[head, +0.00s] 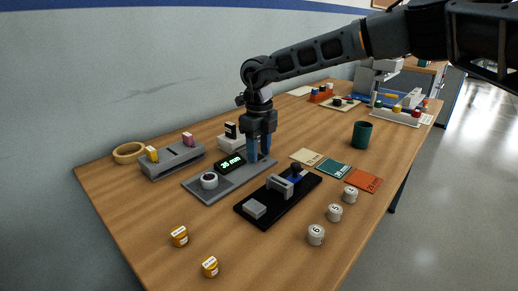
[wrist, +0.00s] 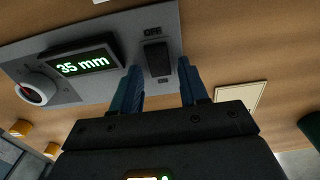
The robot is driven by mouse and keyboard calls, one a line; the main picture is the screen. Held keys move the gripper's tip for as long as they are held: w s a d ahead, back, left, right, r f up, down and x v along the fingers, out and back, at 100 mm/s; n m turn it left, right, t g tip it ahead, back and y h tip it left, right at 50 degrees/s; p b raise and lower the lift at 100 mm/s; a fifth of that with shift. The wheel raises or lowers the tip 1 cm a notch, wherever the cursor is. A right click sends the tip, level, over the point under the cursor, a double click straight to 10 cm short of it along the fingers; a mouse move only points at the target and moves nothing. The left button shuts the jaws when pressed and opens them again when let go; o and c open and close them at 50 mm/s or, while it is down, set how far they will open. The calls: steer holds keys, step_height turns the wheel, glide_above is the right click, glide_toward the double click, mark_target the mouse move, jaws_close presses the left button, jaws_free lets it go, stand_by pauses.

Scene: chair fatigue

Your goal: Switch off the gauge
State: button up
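The gauge is a grey plate (head: 205,192) on the table, with a white-rimmed knob (head: 209,180) and a lit green display (head: 230,164) reading "35 mm". In the wrist view the display (wrist: 83,62) and knob (wrist: 35,91) show at left, beside a black rocker switch (wrist: 157,59) between labels "OFF" and "ON". My gripper (head: 259,158) is over the switch end of the plate. Its blue fingers (wrist: 160,78) are apart, one to each side of the switch, with nothing held. I cannot tell whether the fingertips touch the plate.
A black fixture (head: 268,207) with a grey clamp lies just in front of the gauge. A grey block with coloured pieces (head: 173,160) stands to its left. Coloured cards (head: 333,170), several white numbered weights (head: 335,212) and a green cup (head: 362,134) are to the right.

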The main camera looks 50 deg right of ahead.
jaws_close()
steer(key=shift+w+r, duration=0.1)
steer(key=shift+w+a+r+g+p, duration=0.1)
steer(key=shift+w+g+p, duration=0.05)
steer(key=shift+g+p, duration=0.65)
steer(key=shift+w+g+p, duration=0.15)
steer(key=shift+g+p, duration=0.3)
steer(key=shift+g, duration=0.15)
steer(key=shift+o, duration=0.9)
jaws_free()
